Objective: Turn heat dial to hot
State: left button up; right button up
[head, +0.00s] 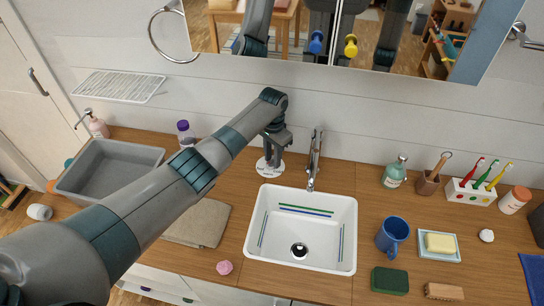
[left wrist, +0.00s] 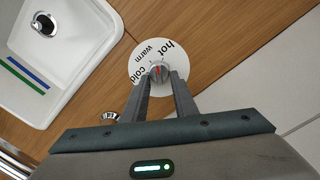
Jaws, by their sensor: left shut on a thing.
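The heat dial is a white disc (left wrist: 178,92) on the wooden counter, marked "hot", "warm" and "cold". In the left wrist view "hot" is at the upper right, "warm" at the upper left and "cold" at the left. A small grey knob (left wrist: 159,70) with a red mark is at its middle; the mark's exact heading is hard to read. My left gripper (left wrist: 158,80) is shut on the knob from both sides. In the head view the dial disc (head: 268,168) is partly hidden under my left gripper (head: 272,158). My right gripper is not seen.
A white sink (head: 252,240) with a tall faucet (head: 315,160) is right of the dial. A purple-capped bottle (head: 185,133) stands left of it. A folded cloth (head: 197,224) and grey basin (head: 75,185) are further left. A blue mug (head: 392,236) stands right of the sink.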

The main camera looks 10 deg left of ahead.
pick_arm(q)
jog(key=m, duration=0.5)
jog(key=shift+s+d, duration=0.15)
jog(key=shift+d, duration=0.05)
jog(key=shift+r, duration=0.1)
dwell(0.4)
jog(key=o, duration=1)
jog(key=shift+r+b, duration=1.95)
jog(key=shift+r, duration=4)
jog(key=shift+s, duration=0.15)
